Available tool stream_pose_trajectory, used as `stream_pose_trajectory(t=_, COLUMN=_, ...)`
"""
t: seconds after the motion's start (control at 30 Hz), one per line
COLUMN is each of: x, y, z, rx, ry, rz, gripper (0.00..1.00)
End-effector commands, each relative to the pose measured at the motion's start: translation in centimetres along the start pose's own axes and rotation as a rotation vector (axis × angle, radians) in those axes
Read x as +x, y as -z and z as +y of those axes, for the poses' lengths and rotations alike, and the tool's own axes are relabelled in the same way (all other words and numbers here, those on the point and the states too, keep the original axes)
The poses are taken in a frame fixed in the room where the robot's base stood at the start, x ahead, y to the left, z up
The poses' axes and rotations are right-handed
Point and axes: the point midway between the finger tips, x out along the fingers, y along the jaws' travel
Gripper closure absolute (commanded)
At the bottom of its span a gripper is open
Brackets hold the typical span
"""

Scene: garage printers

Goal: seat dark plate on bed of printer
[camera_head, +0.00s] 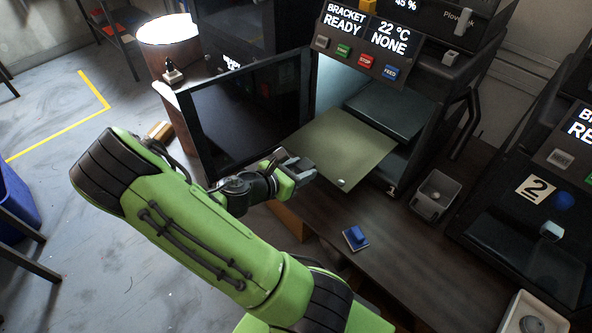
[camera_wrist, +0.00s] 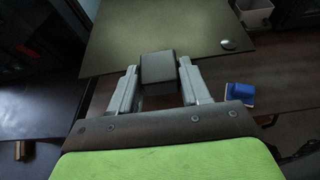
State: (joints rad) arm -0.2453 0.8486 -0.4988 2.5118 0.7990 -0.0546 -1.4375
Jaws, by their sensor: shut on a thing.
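My gripper (camera_head: 290,165) is shut on a dark block-like tab at the near edge of a flat olive-dark plate (camera_head: 343,145); the grip also shows in the wrist view (camera_wrist: 158,80), with the plate (camera_wrist: 150,30) stretching away beyond the fingers. A small round pale spot is on the plate's near right corner. The plate is roughly level, partly inside the opening of printer 1 (camera_head: 425,88), its near part outside. The dark bed (camera_head: 390,108) shows behind and right of the plate. I cannot tell whether they touch.
The printer's dark door (camera_head: 245,115) stands open left of the plate. A blue block on a pale base (camera_head: 355,238) and a grey bin (camera_head: 436,195) are on the bench (camera_head: 400,250). Printer 2 (camera_head: 530,230) stands at the right. A lit lamp (camera_head: 168,30) is at the back left.

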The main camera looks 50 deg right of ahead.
Motion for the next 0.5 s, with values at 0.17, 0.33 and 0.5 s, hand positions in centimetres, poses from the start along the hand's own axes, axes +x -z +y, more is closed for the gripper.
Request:
stream_pose_trajectory(t=0.17, x=1.6, y=-0.8, z=-0.1, rx=0.001, ry=0.002, rz=-0.003, gripper=0.96)
stream_pose_trajectory(t=0.33, x=3.0, y=-1.4, z=-0.1, rx=0.0, ry=0.002, rz=-0.003, gripper=0.96)
stream_pose_trajectory(t=0.5, x=4.4, y=-2.1, z=0.0, rx=0.001, ry=0.002, rz=-0.003, gripper=0.96)
